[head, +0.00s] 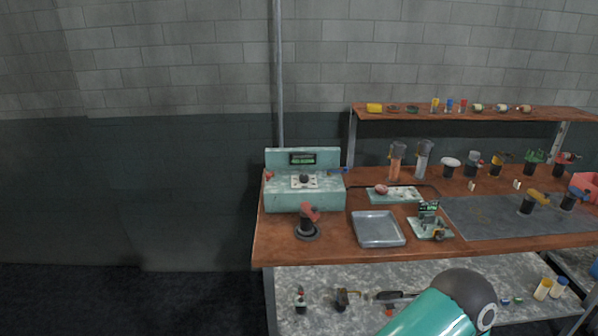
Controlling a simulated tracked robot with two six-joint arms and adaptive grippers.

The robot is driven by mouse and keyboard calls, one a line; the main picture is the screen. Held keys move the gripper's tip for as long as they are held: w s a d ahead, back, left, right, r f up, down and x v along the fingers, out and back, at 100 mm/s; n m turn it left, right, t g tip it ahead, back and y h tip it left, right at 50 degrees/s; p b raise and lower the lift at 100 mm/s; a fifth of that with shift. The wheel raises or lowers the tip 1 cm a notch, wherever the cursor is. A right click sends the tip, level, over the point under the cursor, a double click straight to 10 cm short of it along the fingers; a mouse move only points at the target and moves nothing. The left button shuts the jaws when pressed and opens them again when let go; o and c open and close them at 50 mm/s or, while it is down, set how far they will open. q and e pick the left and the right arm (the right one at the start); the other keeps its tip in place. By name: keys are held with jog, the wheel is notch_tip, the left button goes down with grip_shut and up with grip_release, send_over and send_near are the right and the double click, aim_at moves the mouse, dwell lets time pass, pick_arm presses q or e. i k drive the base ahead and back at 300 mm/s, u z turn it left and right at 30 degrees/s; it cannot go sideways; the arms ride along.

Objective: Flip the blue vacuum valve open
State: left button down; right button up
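A teal console (305,197) with a small dark display on its raised back panel stands at the left end of the wooden workbench. A small blue part (347,170), which looks like the blue vacuum valve, sticks out at the console's right side. It is too small to tell which way its handle is turned. A small red part (268,174) sits at the console's left side. No gripper of mine shows clearly. A teal and dark grey arm link of mine comes in at the bottom, well in front of the console, apart from the valve.
A black and red tool (307,222) stands before the console. A metal tray (378,229), teal-based devices (430,228) and a grey mat (500,222) lie to the right. A raised shelf (470,113) runs behind. A lower shelf (330,278) holds several small items.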

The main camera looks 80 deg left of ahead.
aim_at(345, 169)
jog(key=z, duration=0.5)
jog(key=i, duration=0.15)
jog(key=u, duration=2.25)
jog(key=i, duration=0.9)
jog(key=z, duration=0.2)
jog(key=k, duration=0.75)
jog(key=u, duration=0.25)
jog(key=i, duration=0.9)
jog(key=z, duration=0.1)
